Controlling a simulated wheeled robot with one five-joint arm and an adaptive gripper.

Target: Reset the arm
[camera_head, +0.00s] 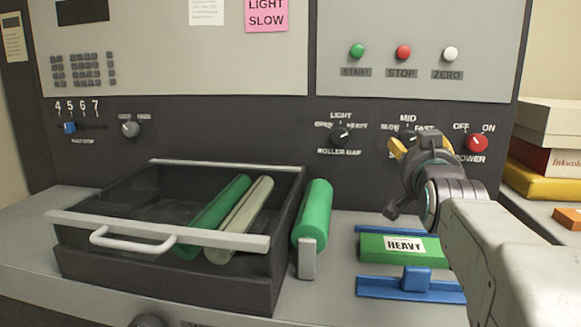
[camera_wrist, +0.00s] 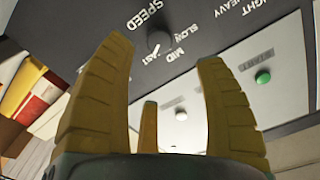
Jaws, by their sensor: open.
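My arm reaches in from the right in the head view. My gripper (camera_head: 395,178) is raised in front of the laminator's dark control strip, near the speed knob and left of the red power knob (camera_head: 477,143). In the wrist view its yellow fingers (camera_wrist: 165,110) are spread apart with nothing between them. The speed knob (camera_wrist: 158,41) shows beyond the fingers. In the head view the gripper hides part of the speed knob and its lettering.
An open dark drawer (camera_head: 75,235) holds a green roller (camera_head: 215,215) and a pale roller (camera_head: 245,215). A green block marked HEAVY (camera_head: 385,248) lies below my gripper between blue rails. Stacked boxes (camera_head: 545,150) stand at the right.

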